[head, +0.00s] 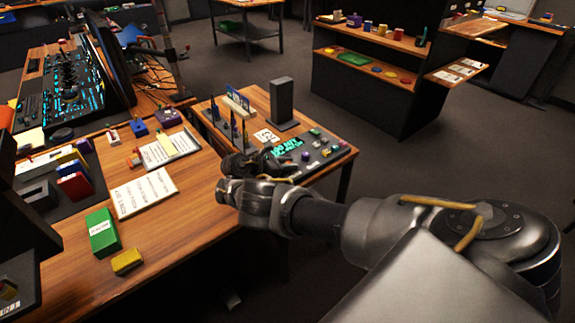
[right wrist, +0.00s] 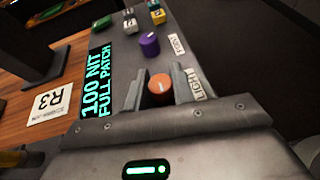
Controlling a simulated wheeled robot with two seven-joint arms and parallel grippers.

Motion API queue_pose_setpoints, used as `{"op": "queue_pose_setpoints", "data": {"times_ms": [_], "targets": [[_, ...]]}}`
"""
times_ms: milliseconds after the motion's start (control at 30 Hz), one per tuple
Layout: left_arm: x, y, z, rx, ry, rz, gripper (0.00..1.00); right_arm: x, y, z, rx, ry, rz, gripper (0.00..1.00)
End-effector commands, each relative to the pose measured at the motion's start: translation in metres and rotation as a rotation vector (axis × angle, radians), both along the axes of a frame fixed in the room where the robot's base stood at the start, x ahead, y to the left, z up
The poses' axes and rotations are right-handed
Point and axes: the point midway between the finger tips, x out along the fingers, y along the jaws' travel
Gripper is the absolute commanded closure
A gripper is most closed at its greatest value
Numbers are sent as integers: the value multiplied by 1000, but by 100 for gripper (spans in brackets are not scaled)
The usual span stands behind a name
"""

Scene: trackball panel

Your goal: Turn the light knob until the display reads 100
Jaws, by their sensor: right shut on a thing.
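The orange light knob (right wrist: 160,88) stands on the grey panel (right wrist: 215,62), beside a label reading LIGHT, in the right wrist view. My right gripper (right wrist: 156,84) has one finger on each side of the knob and is shut on it. The lit display (right wrist: 96,85) reads "100 NIT FULL PATCH" in cyan. It also shows in the head view (head: 287,147), small and blurred. There my right gripper (head: 262,166) is at the panel's near left part and hides the knob. My left gripper is not in view.
A purple knob (right wrist: 149,44) and several smaller controls sit farther along the panel. A dark upright block (head: 281,103) stands behind the panel. The wooden table on the left holds a green box (head: 103,233), a yellow block (head: 127,261) and papers (head: 144,192).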

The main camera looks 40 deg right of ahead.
Motion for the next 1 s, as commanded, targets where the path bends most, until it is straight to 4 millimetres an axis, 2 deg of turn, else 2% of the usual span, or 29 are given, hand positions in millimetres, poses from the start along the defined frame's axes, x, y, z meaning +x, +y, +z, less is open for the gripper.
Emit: {"op": "queue_pose_setpoints", "data": {"times_ms": [100, 133, 267, 667, 833, 1000], "targets": [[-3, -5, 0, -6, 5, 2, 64, -1, -2, 0, -2, 2, -1, 98], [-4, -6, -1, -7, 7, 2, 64, -1, -2, 0, -2, 2, -1, 71], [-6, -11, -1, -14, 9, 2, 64, 0, -1, 0, -2, 2, -1, 54], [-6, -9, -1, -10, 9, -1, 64, 2, 5, 2, -2, 1, 3, 54], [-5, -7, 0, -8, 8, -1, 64, 5, 24, 11, -3, 0, 3, 54], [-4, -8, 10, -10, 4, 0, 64, 9, 51, 25, -4, 1, 4, 54]]}}
